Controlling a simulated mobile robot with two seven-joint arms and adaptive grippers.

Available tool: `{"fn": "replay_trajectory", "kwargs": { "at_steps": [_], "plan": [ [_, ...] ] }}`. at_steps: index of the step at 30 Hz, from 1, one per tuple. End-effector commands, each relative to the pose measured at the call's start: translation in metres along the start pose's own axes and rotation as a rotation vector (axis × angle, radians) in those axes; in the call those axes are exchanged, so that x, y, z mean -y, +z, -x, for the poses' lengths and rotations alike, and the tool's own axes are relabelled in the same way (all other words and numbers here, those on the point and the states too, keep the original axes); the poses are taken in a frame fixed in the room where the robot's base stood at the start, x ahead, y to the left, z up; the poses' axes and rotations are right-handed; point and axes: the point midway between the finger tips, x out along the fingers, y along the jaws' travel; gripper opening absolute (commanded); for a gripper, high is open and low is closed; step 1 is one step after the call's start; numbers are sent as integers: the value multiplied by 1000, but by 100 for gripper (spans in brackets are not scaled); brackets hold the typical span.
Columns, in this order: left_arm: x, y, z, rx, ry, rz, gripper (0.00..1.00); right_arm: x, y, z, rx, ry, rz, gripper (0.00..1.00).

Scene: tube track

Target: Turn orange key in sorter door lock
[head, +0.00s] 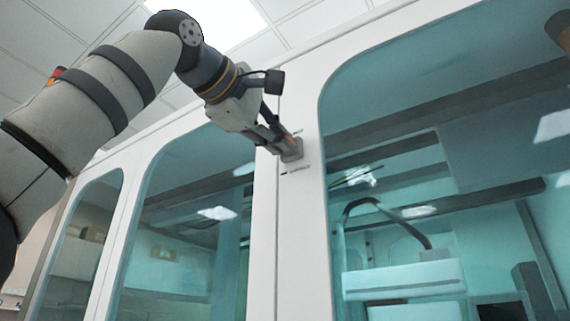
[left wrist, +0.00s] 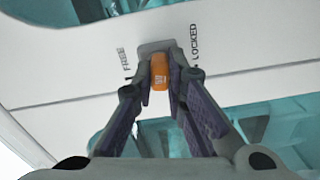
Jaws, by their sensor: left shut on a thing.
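The orange key (left wrist: 159,66) sits at the grey lock plate (left wrist: 150,47) on the white door frame. In the left wrist view, the label FREE (left wrist: 124,60) is left of the lock and the label LOCKED (left wrist: 195,42) is right of it. My left gripper (left wrist: 160,76) is shut on the orange key, one finger on each side. In the head view my left gripper (head: 284,142) reaches the grey lock plate (head: 292,152) on the white post, with a bit of orange showing. Which label the key points to I cannot tell. My right gripper is not in view.
The white sorter cabinet (head: 303,230) has large teal glass panels (head: 500,120) on both sides of the lock post. Equipment with a dark curved hose (head: 385,207) stands behind the right glass. The space before the right panel looks clear.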

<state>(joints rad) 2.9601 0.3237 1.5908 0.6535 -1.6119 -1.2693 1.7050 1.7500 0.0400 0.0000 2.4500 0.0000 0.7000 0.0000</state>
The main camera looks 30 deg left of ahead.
Motion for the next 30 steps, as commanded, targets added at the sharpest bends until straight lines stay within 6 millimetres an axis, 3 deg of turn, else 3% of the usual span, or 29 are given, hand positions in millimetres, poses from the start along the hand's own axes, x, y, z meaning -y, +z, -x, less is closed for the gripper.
{"fn": "replay_trajectory", "kwargs": {
  "at_steps": [7,9,10,13,22,26,30],
  "plan": [
    [1,-1,0,-3,-2,24,0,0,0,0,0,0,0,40],
    [1,-1,-1,-3,-3,112,0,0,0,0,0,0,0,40],
    [1,-1,-1,-3,-3,143,15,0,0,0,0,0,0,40],
    [1,-1,-1,-2,-3,136,36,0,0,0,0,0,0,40],
    [0,0,1,0,-2,133,36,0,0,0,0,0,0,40],
    [0,0,21,4,-1,132,36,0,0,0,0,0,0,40],
    [0,0,61,3,3,133,36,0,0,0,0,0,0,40]
  ]
}}
